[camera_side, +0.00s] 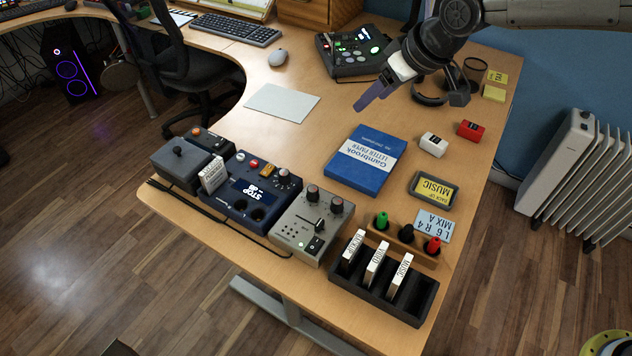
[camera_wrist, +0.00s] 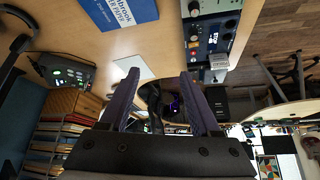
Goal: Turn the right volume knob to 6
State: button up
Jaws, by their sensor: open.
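A grey control box (camera_side: 293,233) stands near the desk's front edge in the side view. Two dark round knobs sit along its far edge, a left knob (camera_side: 313,192) and a right knob (camera_side: 336,204). A slider and a small green light are below them; knob markings are too small to read. A card (camera_side: 434,225) reads "L 6 R 4 MIX A". My gripper (camera_side: 366,99) is above the desk, well behind the box and apart from it. In the wrist view my gripper (camera_wrist: 158,82) is open, with nothing between its fingers.
A blue console (camera_side: 245,207) reading "STOP" stands left of the box. A black rack (camera_side: 375,300) with upright labelled blocks and a wooden stand (camera_side: 408,245) with coloured pieces are right. A blue paper pack (camera_side: 365,175) lies behind. A white sheet (camera_side: 283,102) lies further back.

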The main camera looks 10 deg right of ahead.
jog(key=n+g, duration=0.1)
jog(key=g, duration=0.1)
send_over(314, 189)
jog(key=s+d, duration=0.4)
notch_tip(314, 189, down, 11)
jog(key=shift+n, duration=0.3)
jog(key=x, duration=1.4)
jog(key=shift+s, duration=0.3)
jog(key=shift+c, duration=0.3)
grip_shut()
